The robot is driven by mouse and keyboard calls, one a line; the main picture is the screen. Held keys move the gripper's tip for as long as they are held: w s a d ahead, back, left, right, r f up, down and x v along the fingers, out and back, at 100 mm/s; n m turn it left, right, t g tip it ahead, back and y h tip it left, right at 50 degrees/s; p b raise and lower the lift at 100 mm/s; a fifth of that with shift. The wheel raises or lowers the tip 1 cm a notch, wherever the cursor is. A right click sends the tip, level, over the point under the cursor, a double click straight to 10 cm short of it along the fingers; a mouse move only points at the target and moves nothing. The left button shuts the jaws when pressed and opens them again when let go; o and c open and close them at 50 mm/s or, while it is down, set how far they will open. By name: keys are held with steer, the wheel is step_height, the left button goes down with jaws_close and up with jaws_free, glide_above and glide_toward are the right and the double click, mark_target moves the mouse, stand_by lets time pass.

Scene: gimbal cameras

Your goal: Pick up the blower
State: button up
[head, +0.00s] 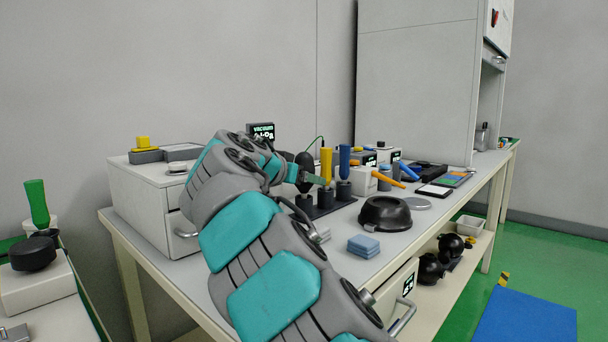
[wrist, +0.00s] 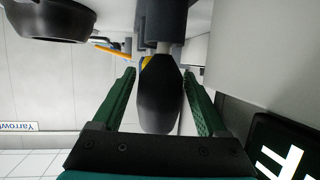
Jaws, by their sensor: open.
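The blower is likely the black rounded bulb (head: 304,160) standing upright in a dark holder (head: 322,208) on the white bench. In the wrist view, the bulb (wrist: 160,95) lies between the two green fingers of my gripper (wrist: 160,74). The fingers are open, with a gap visible on its left side; on the right the gap is narrow, and I cannot tell whether that finger touches. In the head view, my gripper (head: 313,181) is at the holder, partly hidden by my arm.
A yellow-handled tool (head: 326,164) and a blue-handled tool (head: 344,160) stand right beside the bulb. A black display (head: 262,131) is behind. A black round bowl (head: 385,213) and blue pads (head: 363,246) lie to the right. A white box (head: 150,190) stands left.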

mark_target(301, 154)
jaws_close()
stand_by(0.5)
steer(key=shift+a+r, duration=0.1)
steer(key=shift+r, duration=0.05)
steer(key=shift+r, duration=0.4)
steer(key=shift+r+p, duration=0.55)
steer(key=shift+r, duration=1.55)
steer(key=shift+a+r+p, duration=0.1)
steer(key=shift+r+p, duration=0.25)
steer(key=shift+r, duration=0.2)
steer(key=shift+r+p, duration=1.05)
steer(key=shift+r, duration=0.8)
